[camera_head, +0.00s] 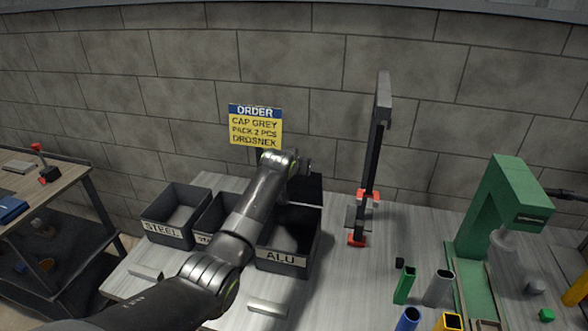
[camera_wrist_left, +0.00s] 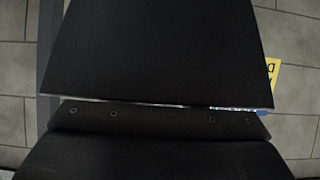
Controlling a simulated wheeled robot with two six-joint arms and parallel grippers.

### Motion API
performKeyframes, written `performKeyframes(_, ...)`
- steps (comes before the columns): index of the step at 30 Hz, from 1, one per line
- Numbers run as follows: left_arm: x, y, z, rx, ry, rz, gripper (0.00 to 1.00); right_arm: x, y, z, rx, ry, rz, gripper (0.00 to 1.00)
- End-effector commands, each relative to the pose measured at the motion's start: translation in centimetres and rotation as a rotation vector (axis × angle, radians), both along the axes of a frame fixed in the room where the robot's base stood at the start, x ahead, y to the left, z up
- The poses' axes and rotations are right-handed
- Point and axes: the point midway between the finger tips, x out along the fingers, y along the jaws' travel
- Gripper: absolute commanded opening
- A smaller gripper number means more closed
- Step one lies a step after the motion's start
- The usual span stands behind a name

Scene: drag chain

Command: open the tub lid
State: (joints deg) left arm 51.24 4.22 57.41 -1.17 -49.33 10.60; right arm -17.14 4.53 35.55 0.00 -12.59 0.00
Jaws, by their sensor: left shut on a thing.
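The grey tub labelled ALU (camera_head: 282,259) stands on the bench, the rightmost of the bins, and its inside looks dark. A dark panel that looks like the tub lid (camera_head: 309,190) stands raised at the tub's back edge, partly hidden by my arm. My left gripper (camera_head: 303,167) is at this panel and shut on it; the fingertips are hard to make out. In the left wrist view, dark surfaces fill most of the picture (camera_wrist_left: 155,50), with a thin bright gap across the middle; I cannot tell lid from gripper there. My right gripper is not in view.
A bin labelled STEEL (camera_head: 172,213) and a partly hidden middle bin (camera_head: 213,217) stand to the left. An order sign (camera_head: 255,126) is behind. A tall black post (camera_head: 374,150), a green press (camera_head: 489,205) and coloured tubes (camera_head: 404,285) stand to the right.

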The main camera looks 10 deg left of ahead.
Motion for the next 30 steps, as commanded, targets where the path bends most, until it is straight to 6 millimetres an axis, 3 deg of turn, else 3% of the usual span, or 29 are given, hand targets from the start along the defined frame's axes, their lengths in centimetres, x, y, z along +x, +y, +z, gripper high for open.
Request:
performKeyframes(14,0.07,0.04,-0.45,0.000,0.005,0.000,0.00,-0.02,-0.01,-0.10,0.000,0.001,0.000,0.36)
performKeyframes(15,0.05,0.04,-0.48,0.000,0.006,0.000,0.40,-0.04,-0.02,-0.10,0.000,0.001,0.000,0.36)
performKeyframes(19,0.05,0.03,-0.45,0.000,0.006,0.000,0.57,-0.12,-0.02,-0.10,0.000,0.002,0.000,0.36)
performKeyframes(30,-0.08,0.00,-0.25,0.000,0.005,0.000,0.58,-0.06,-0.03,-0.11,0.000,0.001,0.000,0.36)
